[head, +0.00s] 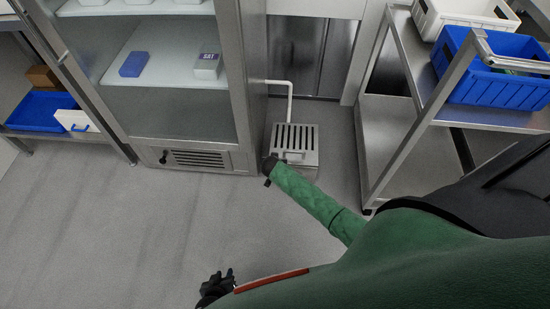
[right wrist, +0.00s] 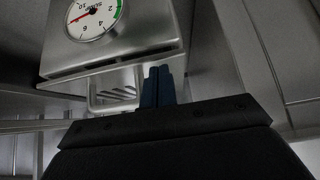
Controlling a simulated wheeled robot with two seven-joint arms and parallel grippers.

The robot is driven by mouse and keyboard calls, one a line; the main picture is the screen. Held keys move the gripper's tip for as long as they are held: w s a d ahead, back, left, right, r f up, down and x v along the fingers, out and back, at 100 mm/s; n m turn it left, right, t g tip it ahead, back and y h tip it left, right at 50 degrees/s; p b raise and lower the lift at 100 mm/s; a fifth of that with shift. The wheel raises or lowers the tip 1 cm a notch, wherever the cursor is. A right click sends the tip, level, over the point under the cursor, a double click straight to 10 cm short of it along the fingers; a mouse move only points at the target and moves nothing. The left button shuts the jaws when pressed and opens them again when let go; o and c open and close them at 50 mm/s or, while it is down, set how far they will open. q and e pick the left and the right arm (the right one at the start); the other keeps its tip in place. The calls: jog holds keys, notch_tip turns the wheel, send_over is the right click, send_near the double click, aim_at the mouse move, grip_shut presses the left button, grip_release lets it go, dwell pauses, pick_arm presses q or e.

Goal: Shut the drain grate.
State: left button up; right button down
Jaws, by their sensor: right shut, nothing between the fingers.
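The drain grate (head: 295,137) is a slotted metal panel on a small steel box on the floor, with a bar handle (head: 292,156) at its near edge. The view does not settle how far it is raised. In the right wrist view a looped handle (right wrist: 92,98) frames several slots. My right gripper (right wrist: 157,87) is shut and empty, its dark blue fingers just right of that loop; contact is unclear. In the head view the right arm's dark end is at the box's near left corner. My left gripper (head: 216,283) is low in the head view, away from the grate, its jaws unclear.
A glass-front cabinet (head: 240,90) stands left of the box, and a white pipe (head: 290,98) runs down behind it. A steel cart (head: 375,150) with blue and white crates stands to the right. A round gauge (right wrist: 95,15) is close in the right wrist view. Open floor lies left.

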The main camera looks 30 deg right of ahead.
pick_arm(q)
jog(key=shift+w+f+b, duration=0.1)
jog(key=shift+f+b, duration=0.3)
jog(key=shift+f, duration=0.05)
pick_arm(e)
jog(key=shift+s+a+f, duration=0.1)
jog(key=shift+s+f, duration=0.1)
jog(key=shift+f, duration=0.85)
pick_arm(q)
jog(key=shift+r, duration=0.1)
pick_arm(e)
jog(key=shift+f, duration=0.1)
